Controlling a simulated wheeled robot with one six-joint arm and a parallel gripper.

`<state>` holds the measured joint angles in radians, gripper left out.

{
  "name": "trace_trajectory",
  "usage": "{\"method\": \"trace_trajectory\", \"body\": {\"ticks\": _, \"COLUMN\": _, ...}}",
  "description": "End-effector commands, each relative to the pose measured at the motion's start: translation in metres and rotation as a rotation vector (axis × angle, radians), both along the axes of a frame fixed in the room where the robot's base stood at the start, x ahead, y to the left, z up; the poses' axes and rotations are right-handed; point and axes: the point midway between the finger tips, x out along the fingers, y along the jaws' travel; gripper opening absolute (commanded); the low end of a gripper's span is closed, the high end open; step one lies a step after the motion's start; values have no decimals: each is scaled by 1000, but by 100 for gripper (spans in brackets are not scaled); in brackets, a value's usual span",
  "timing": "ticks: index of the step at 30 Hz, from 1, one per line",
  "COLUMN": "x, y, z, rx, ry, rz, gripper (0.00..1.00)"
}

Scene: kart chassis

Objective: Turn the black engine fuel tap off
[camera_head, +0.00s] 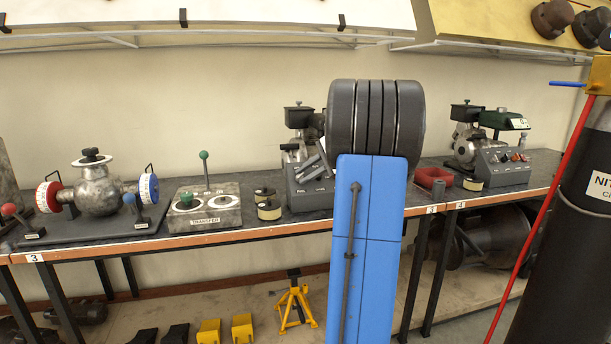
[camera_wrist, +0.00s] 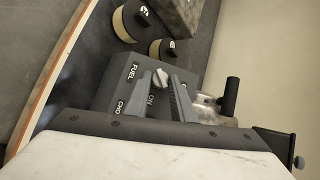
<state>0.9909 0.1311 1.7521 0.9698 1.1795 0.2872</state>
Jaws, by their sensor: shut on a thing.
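The black-topped engine (camera_head: 299,116) stands on the bench in the middle of the head view, partly hidden behind my arm. Its grey control box (camera_head: 309,196) faces the front. In the wrist view the control panel (camera_wrist: 113,88) carries the labels FUEL, ON and part of a choke label. A small silver fuel tap knob (camera_wrist: 160,77) sits beside the FUEL and ON labels. My gripper (camera_wrist: 161,80) has its two grey fingers on either side of this knob and is shut on it. The knob's exact setting is hard to tell.
A second engine with a green tank (camera_head: 503,120) stands at right. A transfer panel (camera_head: 205,208) with a green-knobbed lever and a round brass-coloured can (camera_head: 268,205) are left of the black engine. A red tray (camera_head: 433,177) lies to its right. A dark cylinder (camera_head: 580,220) stands at far right.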

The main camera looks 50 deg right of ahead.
Motion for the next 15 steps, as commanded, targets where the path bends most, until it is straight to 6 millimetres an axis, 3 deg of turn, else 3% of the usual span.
{"method": "trace_trajectory", "body": {"ticks": 15, "x": 1, "y": 1, "z": 1, "rx": -33, "ry": 19, "rz": 40, "gripper": 0}}
